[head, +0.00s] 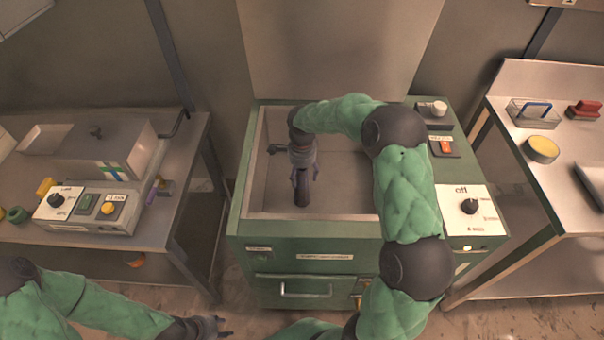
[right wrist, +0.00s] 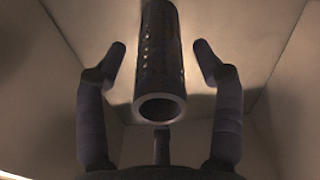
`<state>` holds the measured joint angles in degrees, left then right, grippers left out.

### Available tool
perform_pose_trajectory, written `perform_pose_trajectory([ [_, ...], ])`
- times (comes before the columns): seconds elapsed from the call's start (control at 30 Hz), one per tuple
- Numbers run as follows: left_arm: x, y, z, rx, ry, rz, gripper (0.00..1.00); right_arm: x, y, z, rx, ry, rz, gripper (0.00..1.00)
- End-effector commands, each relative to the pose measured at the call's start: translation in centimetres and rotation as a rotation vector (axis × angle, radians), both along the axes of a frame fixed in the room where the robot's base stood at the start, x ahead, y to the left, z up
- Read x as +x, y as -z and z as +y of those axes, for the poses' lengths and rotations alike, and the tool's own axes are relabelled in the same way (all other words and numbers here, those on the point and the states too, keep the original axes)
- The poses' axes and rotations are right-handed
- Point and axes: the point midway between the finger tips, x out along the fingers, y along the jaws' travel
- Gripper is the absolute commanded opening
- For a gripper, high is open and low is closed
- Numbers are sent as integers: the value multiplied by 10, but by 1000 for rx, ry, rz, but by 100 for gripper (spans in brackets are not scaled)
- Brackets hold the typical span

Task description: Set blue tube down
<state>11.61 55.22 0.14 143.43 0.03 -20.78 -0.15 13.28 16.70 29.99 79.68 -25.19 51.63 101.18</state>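A dark hollow tube (head: 302,193) is inside the open chamber (head: 349,214); its colour looks near black rather than blue. My right gripper (head: 303,176) reaches down into the chamber above it. In the right wrist view the tube (right wrist: 160,60) shows its round open end between the fingers of my right gripper (right wrist: 159,48). Gaps show on both sides of the tube, so the fingers are open and apart from it. What the tube rests on cannot be made out. My left gripper (head: 218,328) is low at the bottom edge, away from the chamber, its fingers too small to judge.
The chamber walls stand close around my right gripper. A control panel with an off dial (head: 468,208) is on its right. The left bench holds a switch box (head: 82,208) and a grey metal box (head: 100,155). The right bench holds a yellow-topped round tin (head: 542,149) and a red-handled item (head: 585,109).

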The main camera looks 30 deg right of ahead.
Motion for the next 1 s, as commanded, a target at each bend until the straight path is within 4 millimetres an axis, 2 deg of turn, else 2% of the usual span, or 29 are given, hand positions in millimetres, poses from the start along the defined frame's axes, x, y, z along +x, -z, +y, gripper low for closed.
perform_pose_trajectory([
  [0.27, 0, -4, 0, 0, 0, 0, 40, 0, -8, 0, 0, 0, -2, 68],
  [0.37, 0, -9, 0, 0, 0, 0, 40, 1, -21, 0, 0, 1, -2, 68],
  [0.7, 0, -32, 0, 0, 0, 0, 40, 1, -89, 0, -1, 0, -4, 68],
  [0.83, 0, -38, 0, 0, 0, 0, 40, 0, -107, 0, 0, 0, -1, 68],
  [1.0, 0, -41, 0, 0, 0, 0, 40, 0, -120, 0, 1, 0, -1, 68],
])
